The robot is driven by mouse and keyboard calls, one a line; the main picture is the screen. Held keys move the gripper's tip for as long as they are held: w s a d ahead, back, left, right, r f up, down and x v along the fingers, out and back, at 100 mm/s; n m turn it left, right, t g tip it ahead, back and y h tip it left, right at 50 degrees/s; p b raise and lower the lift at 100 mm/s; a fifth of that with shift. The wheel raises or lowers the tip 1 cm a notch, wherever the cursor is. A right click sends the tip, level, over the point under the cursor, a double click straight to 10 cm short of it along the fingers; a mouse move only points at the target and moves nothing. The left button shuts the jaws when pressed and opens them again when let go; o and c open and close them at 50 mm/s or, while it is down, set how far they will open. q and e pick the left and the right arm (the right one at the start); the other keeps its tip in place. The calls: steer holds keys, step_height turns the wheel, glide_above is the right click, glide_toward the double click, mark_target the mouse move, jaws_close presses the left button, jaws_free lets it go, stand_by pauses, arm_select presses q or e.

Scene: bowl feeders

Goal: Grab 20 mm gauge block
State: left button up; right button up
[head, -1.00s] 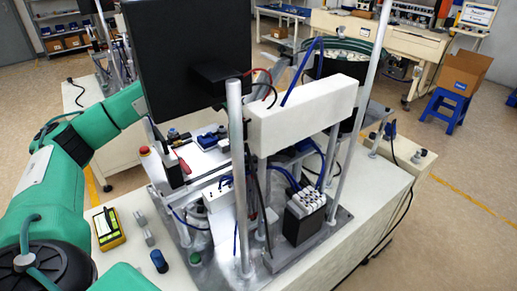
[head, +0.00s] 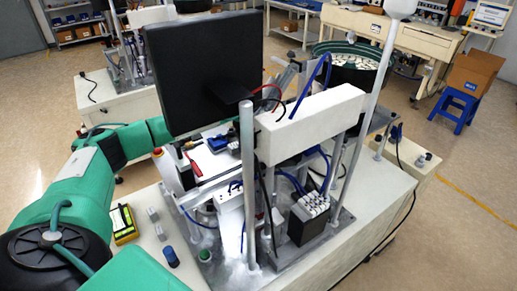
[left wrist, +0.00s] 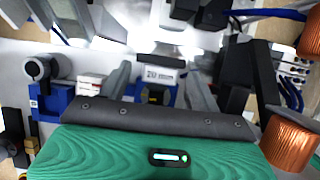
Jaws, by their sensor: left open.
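The 20 mm gauge block (left wrist: 160,73) shows in the left wrist view as a small block with a dark frame and a pale label reading "20". It sits near the middle, above a blue part (left wrist: 157,94). My left gripper (left wrist: 158,67) is open, with one grey finger on each side of the block. Whether the fingers touch it, I cannot tell. In the head view my left arm reaches in from the left behind the black monitor, and the gripper and block are hidden there. My right gripper is in neither view.
The black monitor (head: 205,72), a grey post (head: 248,180) and a white beam (head: 312,124) stand over the workstation. A yellow device (head: 123,223) lies on the bench's left side.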

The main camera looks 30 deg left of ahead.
arm_select(q)
steer(key=shift+f, duration=0.15)
steer(key=c, duration=1.2)
